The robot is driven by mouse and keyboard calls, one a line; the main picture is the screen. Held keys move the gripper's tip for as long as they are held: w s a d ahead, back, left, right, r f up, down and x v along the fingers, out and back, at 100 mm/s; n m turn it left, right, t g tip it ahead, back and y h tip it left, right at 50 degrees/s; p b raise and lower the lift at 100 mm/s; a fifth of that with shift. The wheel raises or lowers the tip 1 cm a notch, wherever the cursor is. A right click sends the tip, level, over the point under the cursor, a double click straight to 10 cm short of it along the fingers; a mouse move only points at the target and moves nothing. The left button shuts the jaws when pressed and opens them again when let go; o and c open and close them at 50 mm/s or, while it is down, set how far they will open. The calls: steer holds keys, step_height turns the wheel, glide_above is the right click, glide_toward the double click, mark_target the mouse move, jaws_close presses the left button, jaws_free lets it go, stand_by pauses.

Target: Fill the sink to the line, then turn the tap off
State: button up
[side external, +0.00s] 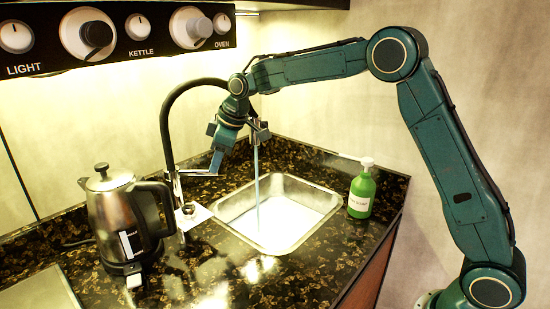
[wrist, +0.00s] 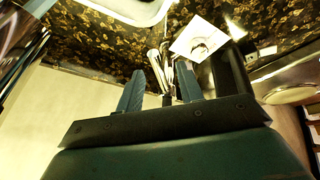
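The steel sink (side external: 298,236) is set in the dark speckled counter and holds pale water (side external: 290,212). A thin stream (side external: 257,190) falls into it from the black arched tap (side external: 166,128). I cannot make out a fill line. The tap's chrome lever (side external: 177,187) stands at its base, left of the sink. My gripper (side external: 216,165) points down just above and right of the lever. In the wrist view my gripper (wrist: 160,85) has its fingers apart, with the chrome lever (wrist: 157,65) showing between and beyond them. Contact with it cannot be told.
A steel kettle (side external: 118,215) stands left of the tap, and a green soap bottle (side external: 362,190) right of the sink. A white card (wrist: 198,40) lies at the tap base. A knob panel (side external: 115,35) hangs above. The front counter is clear.

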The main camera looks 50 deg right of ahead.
mark_target(208, 171)
steer(key=shift+w+a, duration=0.3)
steer(key=shift+w, duration=0.5)
steer(key=shift+w+a+f, duration=0.1)
steer(key=shift+w+f, duration=0.1)
steer(key=shift+w, duration=0.1)
steer(key=shift+x, duration=1.25)
steer(key=shift+c, duration=0.5)
jaws_close()
